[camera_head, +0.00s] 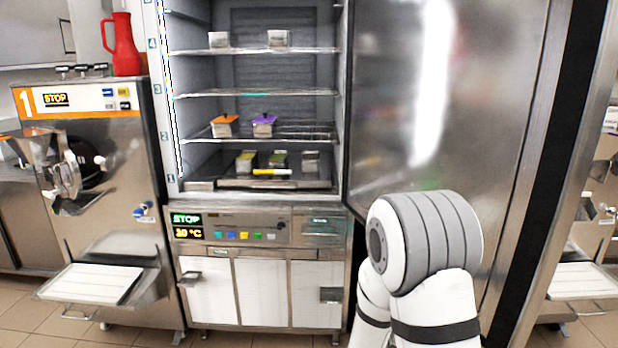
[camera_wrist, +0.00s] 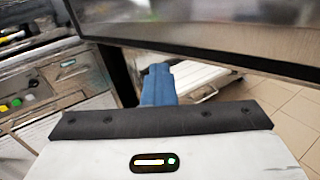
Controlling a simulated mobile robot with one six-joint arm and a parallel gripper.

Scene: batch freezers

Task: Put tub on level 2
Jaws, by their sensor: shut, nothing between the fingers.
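The open freezer cabinet has shelves marked 1 to 4. On level 2 (camera_head: 205,139) stand an orange-lidded tub (camera_head: 224,126) and a purple-lidded tub (camera_head: 263,125), on the left and middle. The shelf's right part holds no tub. On level 1 (camera_head: 200,184) stand a yellowish-topped tub (camera_head: 245,161), a green-topped tub (camera_head: 278,160) and a pale tub (camera_head: 311,161). Two pale tubs (camera_head: 219,40) (camera_head: 278,39) stand on level 4. My gripper (camera_wrist: 158,72) shows its blue fingers together and empty in the wrist view, outside the cabinet; the head view does not show it.
The cabinet's steel door (camera_head: 440,110) stands open on the right, behind my arm. Level 3 (camera_head: 260,93) looks empty. A yellow bar (camera_head: 272,171) lies at level 1's front. A batch freezer (camera_head: 100,150) with a red jug (camera_head: 122,45) stands left. Tiled floor (camera_wrist: 300,110) shows in the wrist view.

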